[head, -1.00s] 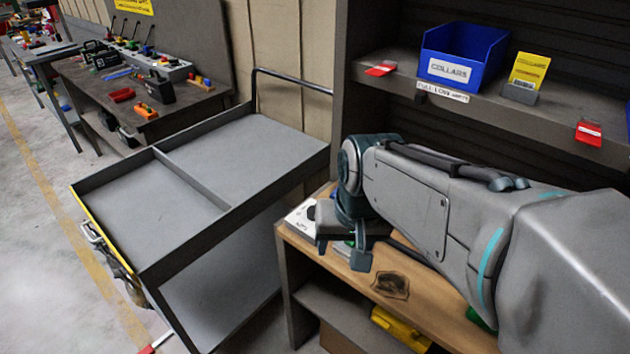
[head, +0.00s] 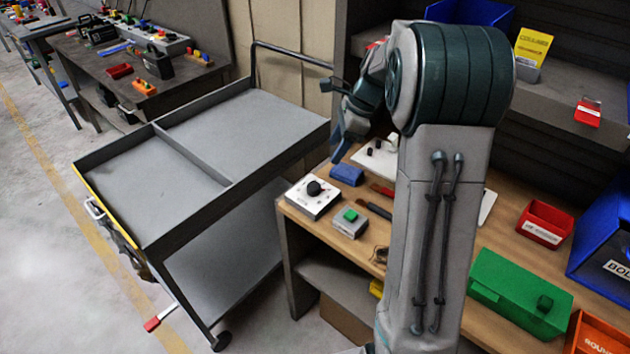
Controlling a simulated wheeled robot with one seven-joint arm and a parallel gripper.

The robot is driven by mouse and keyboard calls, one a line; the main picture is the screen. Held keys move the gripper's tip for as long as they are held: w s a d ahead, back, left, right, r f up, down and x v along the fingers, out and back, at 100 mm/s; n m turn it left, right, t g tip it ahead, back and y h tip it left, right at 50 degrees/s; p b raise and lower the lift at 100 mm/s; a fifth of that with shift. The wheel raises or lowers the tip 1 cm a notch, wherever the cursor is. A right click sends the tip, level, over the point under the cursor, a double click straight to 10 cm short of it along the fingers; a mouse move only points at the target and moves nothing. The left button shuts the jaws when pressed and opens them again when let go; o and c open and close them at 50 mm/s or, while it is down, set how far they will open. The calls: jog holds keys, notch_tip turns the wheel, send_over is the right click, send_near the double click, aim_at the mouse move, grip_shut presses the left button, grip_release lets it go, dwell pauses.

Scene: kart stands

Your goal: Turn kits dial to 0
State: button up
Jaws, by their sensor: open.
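A white box with a black round dial (head: 315,188) sits at the left front corner of the wooden bench (head: 345,250). Its label and the number it points to are too small to read. My gripper (head: 341,120) is raised above the back of the bench, up and to the right of the dial, clear of it. Its jaws are open and look empty. Part of the gripper and wrist is hidden behind my arm.
A grey box with a green button (head: 350,222) stands right beside the dial box. A blue block (head: 346,175) and a white panel (head: 376,158) lie behind. A grey cart (head: 240,118) stands left of the bench. A green case (head: 518,292) and red bin (head: 543,224) are right.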

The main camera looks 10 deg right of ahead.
aim_at(314, 186)
jog(key=p+x, duration=0.1)
jog(key=x, duration=1.2)
jog(key=shift+s+f, duration=0.1)
jog(key=shift+s, duration=0.05)
jog(key=c, duration=1)
